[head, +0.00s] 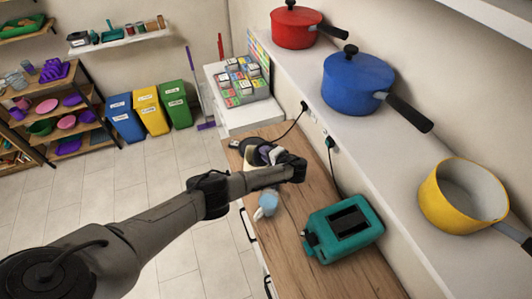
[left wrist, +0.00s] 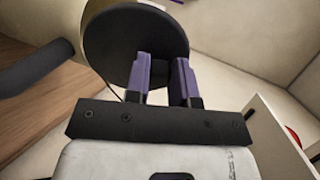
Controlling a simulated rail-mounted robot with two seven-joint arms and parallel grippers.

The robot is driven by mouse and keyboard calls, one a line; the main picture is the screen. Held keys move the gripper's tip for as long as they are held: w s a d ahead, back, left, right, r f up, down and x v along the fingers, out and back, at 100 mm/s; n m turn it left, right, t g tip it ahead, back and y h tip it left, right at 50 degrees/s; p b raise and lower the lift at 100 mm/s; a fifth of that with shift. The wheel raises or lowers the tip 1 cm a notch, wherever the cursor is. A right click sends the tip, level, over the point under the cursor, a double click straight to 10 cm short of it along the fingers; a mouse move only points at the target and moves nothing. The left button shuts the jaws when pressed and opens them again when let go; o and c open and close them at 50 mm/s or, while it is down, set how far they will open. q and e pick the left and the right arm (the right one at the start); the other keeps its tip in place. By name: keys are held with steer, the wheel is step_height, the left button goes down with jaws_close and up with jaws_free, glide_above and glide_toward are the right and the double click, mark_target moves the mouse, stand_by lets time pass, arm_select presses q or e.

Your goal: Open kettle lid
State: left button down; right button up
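The kettle (head: 252,176) stands on the wooden counter, mostly hidden behind my left gripper and forearm in the head view. In the left wrist view its cream body (left wrist: 93,18) shows beside a round black lid (left wrist: 118,48), with a dark handle (left wrist: 38,66) at the left. My left gripper (left wrist: 162,78) has two purple fingers standing apart in front of the lid, with a gap between them and nothing seen held. I cannot tell whether the fingers touch the lid, or whether the lid is raised. My right gripper is in neither view.
A teal toaster (head: 325,240) and a small blue item (head: 267,204) are on the counter. The ledge at the right holds a red pot (head: 292,28), a blue pot (head: 350,85) and a yellow pan (head: 445,205). Stacked small boxes (head: 243,88) stand beyond the kettle.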

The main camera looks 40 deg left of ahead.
arm_select(q)
steer(key=c, duration=1.2)
jaws_free()
steer(key=shift+s+d+f, duration=0.15)
steer(key=shift+f, duration=0.1)
steer(key=shift+o, duration=1.2)
steer(key=shift+r, duration=0.1)
steer(key=w+b+v, duration=0.1)
steer(key=v, duration=1.2)
steer(key=shift+s+d+r, duration=0.2)
steer(key=shift+s+d, duration=0.15)
steer(key=shift+s, duration=0.15)
steer(key=shift+c, duration=0.4)
